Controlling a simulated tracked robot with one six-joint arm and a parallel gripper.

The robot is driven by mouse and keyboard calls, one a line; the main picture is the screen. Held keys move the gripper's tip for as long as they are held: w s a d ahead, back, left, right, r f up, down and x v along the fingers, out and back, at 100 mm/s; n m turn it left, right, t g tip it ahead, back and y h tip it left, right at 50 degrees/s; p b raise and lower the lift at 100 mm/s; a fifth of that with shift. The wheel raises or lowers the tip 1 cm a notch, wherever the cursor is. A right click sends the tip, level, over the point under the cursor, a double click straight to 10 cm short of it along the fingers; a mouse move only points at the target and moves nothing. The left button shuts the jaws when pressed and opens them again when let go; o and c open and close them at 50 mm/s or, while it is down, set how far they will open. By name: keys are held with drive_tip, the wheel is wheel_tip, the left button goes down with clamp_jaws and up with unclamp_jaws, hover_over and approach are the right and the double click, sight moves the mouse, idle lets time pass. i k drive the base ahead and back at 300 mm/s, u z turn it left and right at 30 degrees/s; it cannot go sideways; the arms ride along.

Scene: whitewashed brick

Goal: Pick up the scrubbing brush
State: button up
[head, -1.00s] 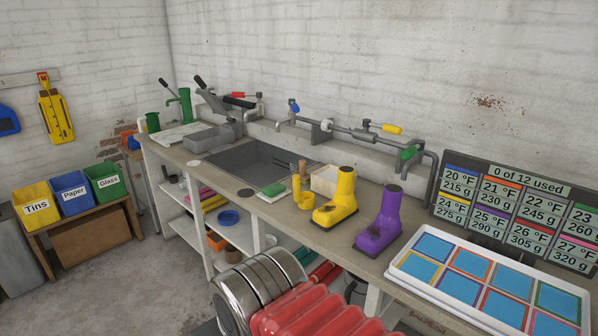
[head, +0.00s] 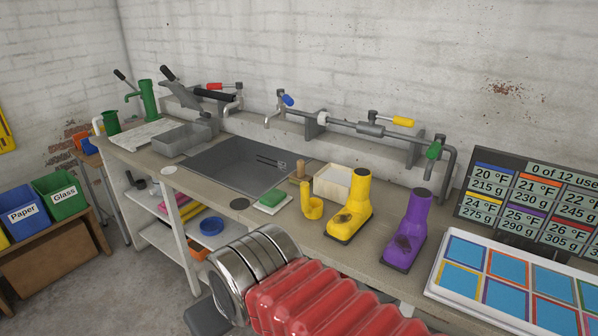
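A flat green block with a pale lower layer (head: 271,199) lies on the worktop at the front edge of the sink. It may be the scrubbing brush; at this size I cannot tell bristles from sponge. A short upright wooden piece (head: 305,192) stands just right of it, behind a small yellow cup (head: 312,209); I cannot tell what it is. My gripper's fingers are not visible. The red ribbed and chrome-ringed parts at the bottom seem to be my own arm, and they hide part of the bench front.
A yellow boot (head: 352,207), a purple boot (head: 407,232) and a cream box (head: 333,183) stand right of the block. The grey sink (head: 225,170) lies behind, with a dark two-pronged thing (head: 268,161). A white tray (head: 437,287) is at right.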

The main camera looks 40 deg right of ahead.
sight(297, 178)
drive_tip(key=z, duration=0.2)
drive_tip(key=i, duration=1.2)
drive_tip(key=z, duration=0.25)
